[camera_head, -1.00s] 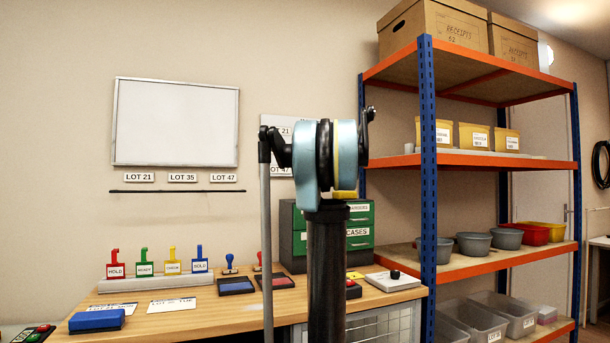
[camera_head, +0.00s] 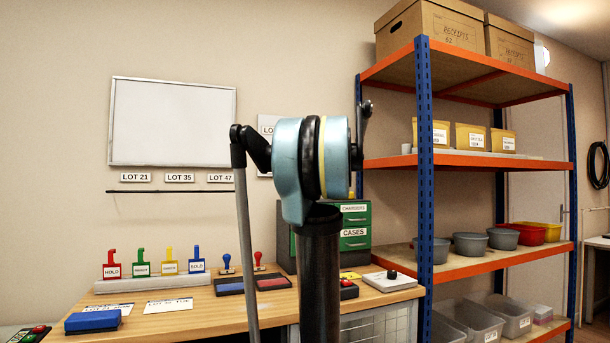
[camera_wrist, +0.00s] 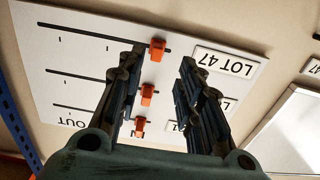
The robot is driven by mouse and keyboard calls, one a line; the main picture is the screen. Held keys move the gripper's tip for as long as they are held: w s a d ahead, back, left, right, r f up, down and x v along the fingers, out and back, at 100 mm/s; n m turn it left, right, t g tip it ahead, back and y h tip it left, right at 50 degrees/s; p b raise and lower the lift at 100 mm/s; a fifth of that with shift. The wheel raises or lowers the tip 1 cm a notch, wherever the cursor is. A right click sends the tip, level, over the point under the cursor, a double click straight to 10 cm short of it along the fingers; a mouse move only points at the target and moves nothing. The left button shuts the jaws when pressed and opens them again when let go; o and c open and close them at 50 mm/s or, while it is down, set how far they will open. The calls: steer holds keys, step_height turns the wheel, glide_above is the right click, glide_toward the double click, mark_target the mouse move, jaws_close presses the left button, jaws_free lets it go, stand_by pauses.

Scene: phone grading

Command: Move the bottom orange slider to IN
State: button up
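In the wrist view, which shows the board upside down, a white slider board (camera_wrist: 85,28) carries three orange sliders on dark slots. The slider beside the LOT 47 label (camera_wrist: 222,62), the bottom orange slider (camera_wrist: 157,48), is highest in the picture. The middle slider (camera_wrist: 148,90) and the top slider (camera_wrist: 140,124) are below it in the picture. All three are near the lot-label end of their slots.
In the head view, my arm hides most of the slider board (camera_head: 266,124). A whiteboard (camera_head: 173,122) hangs to its left. A desk (camera_head: 215,322) with stamps and tags stands below. A blue and orange shelf rack (camera_head: 424,200) stands close on the right.

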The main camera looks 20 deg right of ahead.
steer(key=s, duration=0.4)
steer(key=shift+s+d, duration=0.2)
steer(key=shift+s, duration=0.05)
stand_by(0.3)
